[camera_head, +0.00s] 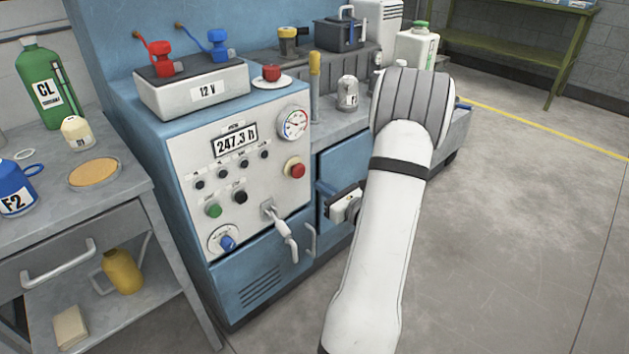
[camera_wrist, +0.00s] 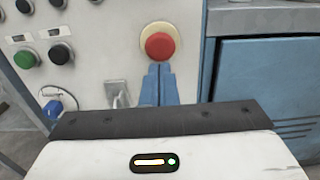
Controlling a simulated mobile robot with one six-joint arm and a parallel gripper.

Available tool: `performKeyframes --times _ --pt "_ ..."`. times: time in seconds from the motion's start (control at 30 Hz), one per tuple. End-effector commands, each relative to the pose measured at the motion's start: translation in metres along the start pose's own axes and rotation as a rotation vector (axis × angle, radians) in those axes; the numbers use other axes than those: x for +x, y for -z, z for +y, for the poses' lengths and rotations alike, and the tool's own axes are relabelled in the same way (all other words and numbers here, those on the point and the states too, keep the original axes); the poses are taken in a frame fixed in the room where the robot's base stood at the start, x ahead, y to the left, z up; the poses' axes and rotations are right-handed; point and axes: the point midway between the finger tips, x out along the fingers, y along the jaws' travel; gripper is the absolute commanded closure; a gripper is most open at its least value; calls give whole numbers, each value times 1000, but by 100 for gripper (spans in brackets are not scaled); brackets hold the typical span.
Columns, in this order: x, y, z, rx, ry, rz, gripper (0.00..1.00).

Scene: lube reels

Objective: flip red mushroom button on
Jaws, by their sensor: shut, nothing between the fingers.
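The red mushroom button (camera_head: 295,168) sits on a yellow base at the right side of the light control panel (camera_head: 250,180). In the wrist view the red button (camera_wrist: 160,42) is near the top centre. My gripper (camera_wrist: 159,70) has its two blue fingers shut together, with nothing between them. The fingertips appear just below the button in that view; I cannot tell whether they touch it. In the head view my arm covers part of the gripper, which is right of and below the button.
A lever handle (camera_head: 280,230) sticks out of the panel below the button. Green (camera_head: 213,210) and black (camera_head: 239,197) buttons and a blue knob (camera_head: 227,243) are to its left. A gauge (camera_head: 293,123) is above. Open floor lies to the right.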

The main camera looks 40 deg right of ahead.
Motion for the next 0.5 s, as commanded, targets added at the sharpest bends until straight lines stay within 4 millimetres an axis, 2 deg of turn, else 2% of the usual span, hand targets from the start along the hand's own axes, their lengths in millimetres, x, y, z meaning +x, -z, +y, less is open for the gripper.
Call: performKeyframes --times 0.03,0.2,0.33,0.5 --pt "-14 -3 -2 4 6 2 100" --pt "-49 -2 -1 5 5 3 100" --pt "-67 -1 -1 3 3 2 100" --pt "-78 0 0 3 0 2 100"
